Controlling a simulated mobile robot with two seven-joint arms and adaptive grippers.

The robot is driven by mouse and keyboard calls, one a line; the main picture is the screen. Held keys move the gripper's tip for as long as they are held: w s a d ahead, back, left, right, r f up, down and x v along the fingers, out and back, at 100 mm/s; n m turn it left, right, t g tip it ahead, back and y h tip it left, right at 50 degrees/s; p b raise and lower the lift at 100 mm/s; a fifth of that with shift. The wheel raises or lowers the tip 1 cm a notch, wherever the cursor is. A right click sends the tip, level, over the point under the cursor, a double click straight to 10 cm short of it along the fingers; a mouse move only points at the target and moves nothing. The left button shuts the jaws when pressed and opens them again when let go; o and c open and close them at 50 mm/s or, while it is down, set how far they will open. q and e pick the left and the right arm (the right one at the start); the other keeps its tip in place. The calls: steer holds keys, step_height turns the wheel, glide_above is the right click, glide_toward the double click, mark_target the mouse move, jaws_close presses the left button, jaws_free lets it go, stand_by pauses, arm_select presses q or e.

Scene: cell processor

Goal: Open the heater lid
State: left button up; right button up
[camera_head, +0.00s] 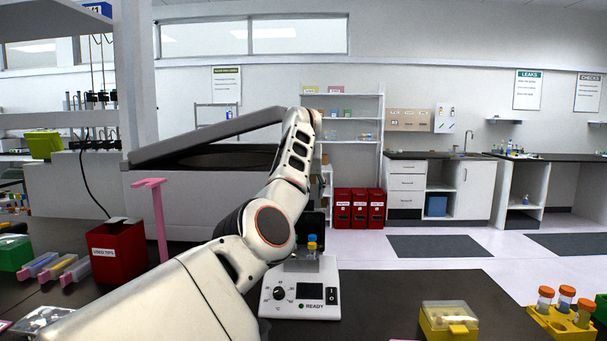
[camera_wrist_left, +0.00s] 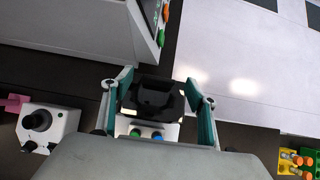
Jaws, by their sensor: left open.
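The heater (camera_head: 300,292) is a white block with a dial, a small screen, a switch and a READY label, on the dark bench in the head view. Tubes with blue and yellow caps (camera_head: 312,242) stand in it. Its black lid (camera_head: 312,222) appears raised behind the tubes; the arm partly hides it. In the left wrist view the dark lid (camera_wrist_left: 155,100) lies between the fingers, with the capped tubes (camera_wrist_left: 146,134) below it. My left gripper (camera_wrist_left: 158,80) is open around the lid; contact cannot be told. It is hidden behind my arm in the head view.
A large white machine with a tilted grey lid (camera_head: 210,135) stands behind left. A pink stand (camera_head: 155,215) and red bin (camera_head: 117,250) are left of the heater. A yellow box (camera_head: 448,320) and tube rack (camera_head: 560,322) sit right. Bench between heater and box is clear.

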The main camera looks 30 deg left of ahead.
arm_select(q)
steer(key=v, duration=0.9)
steer(key=shift+r, duration=0.35)
